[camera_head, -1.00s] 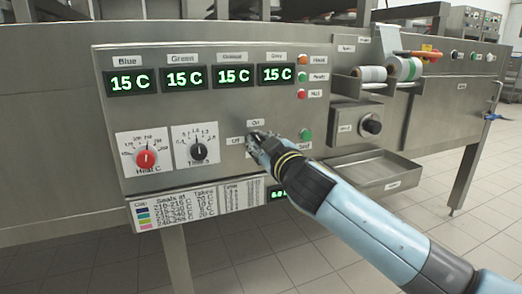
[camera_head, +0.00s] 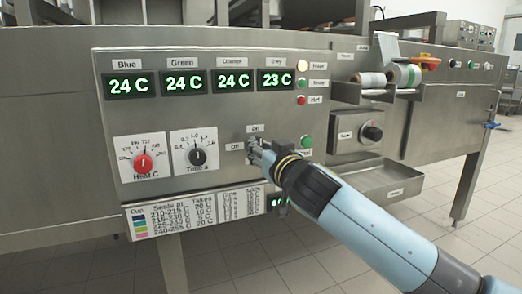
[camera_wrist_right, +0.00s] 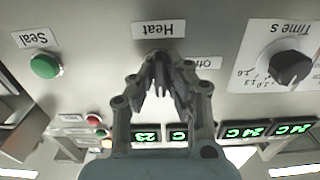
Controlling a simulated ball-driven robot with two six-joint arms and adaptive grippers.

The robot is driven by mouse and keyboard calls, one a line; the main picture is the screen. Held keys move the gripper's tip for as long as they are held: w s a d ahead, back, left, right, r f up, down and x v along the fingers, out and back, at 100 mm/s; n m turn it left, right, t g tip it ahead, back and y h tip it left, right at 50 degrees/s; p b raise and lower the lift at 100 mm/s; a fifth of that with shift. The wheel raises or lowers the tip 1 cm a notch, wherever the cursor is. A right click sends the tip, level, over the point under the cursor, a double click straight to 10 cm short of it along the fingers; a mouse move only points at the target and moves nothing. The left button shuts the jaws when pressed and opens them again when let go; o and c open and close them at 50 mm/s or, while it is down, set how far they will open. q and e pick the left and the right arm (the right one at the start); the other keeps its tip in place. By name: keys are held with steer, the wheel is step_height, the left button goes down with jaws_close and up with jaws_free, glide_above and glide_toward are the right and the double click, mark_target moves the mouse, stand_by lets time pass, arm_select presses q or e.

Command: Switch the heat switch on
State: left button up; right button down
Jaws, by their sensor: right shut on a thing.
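The heat switch (camera_head: 252,142) is on the grey control panel (camera_head: 225,118), between the "On" label (camera_head: 255,128) above and the "Off" label (camera_head: 235,146) at its left. My right gripper (camera_head: 256,154) comes in from the lower right with its fingers shut on the switch. In the right wrist view the picture is upside down; the gripper (camera_wrist_right: 158,68) closes there beside the "Heat" label (camera_wrist_right: 159,28), and its fingers hide most of the switch. The four displays read 24 C, 24 C, 24 C and 23 C. My left gripper is not in view.
A red heat dial (camera_head: 143,163) and a black time dial (camera_head: 197,157) sit left of the switch. A green seal button (camera_head: 306,141) is close at its right. A metal tray (camera_head: 383,182) juts out at the lower right. The top lamp (camera_head: 302,65) glows.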

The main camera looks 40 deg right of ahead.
steer(key=shift+f, duration=0.15)
steer(key=c, duration=1.4)
jaws_free()
steer(key=shift+o, duration=0.2)
steer(key=v, duration=1.2)
